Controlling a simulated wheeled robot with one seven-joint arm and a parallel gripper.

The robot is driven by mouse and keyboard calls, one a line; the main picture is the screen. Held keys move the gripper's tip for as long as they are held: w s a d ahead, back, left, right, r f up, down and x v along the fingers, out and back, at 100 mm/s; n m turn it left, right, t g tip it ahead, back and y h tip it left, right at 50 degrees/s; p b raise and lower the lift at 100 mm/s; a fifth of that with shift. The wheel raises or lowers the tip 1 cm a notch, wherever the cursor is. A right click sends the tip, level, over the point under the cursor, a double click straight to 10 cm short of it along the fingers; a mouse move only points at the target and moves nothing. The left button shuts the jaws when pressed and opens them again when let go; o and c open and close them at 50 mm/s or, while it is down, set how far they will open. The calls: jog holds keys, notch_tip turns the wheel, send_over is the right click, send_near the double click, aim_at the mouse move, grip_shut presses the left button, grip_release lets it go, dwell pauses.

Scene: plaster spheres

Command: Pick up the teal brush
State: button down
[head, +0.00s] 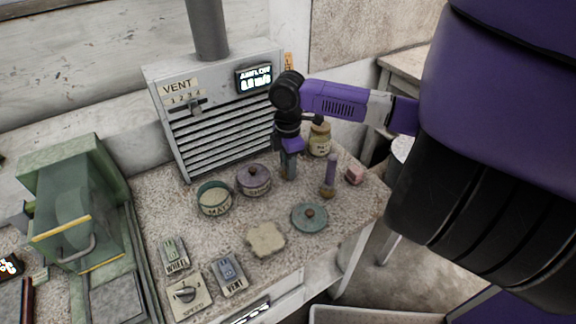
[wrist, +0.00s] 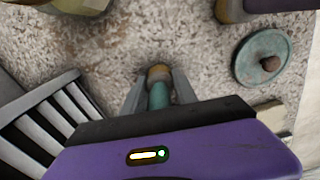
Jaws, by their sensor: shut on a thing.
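The teal brush (wrist: 158,96) stands between my gripper's fingers in the wrist view, with its teal handle toward the palm and a brass-coloured band (wrist: 158,73) beyond the fingertips. My gripper (head: 289,172) is shut on it, pointing down over the speckled counter between the purple lidded pot and the purple brush. It also shows in the wrist view (wrist: 159,84). In the head view the fingers largely hide the teal brush. I cannot tell whether its lower end touches the counter.
A purple lidded pot (head: 254,181) and an open teal pot (head: 214,199) stand left of my gripper. A purple brush (head: 329,175), a jar (head: 320,140), a pink block (head: 354,175) and a teal lid (head: 310,217) are right. The vent unit (head: 222,125) stands behind.

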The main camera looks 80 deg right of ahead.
jog(key=shift+r, duration=0.1)
notch_tip(320, 180, up, 20)
jog(key=shift+b, duration=0.35)
dwell(0.9)
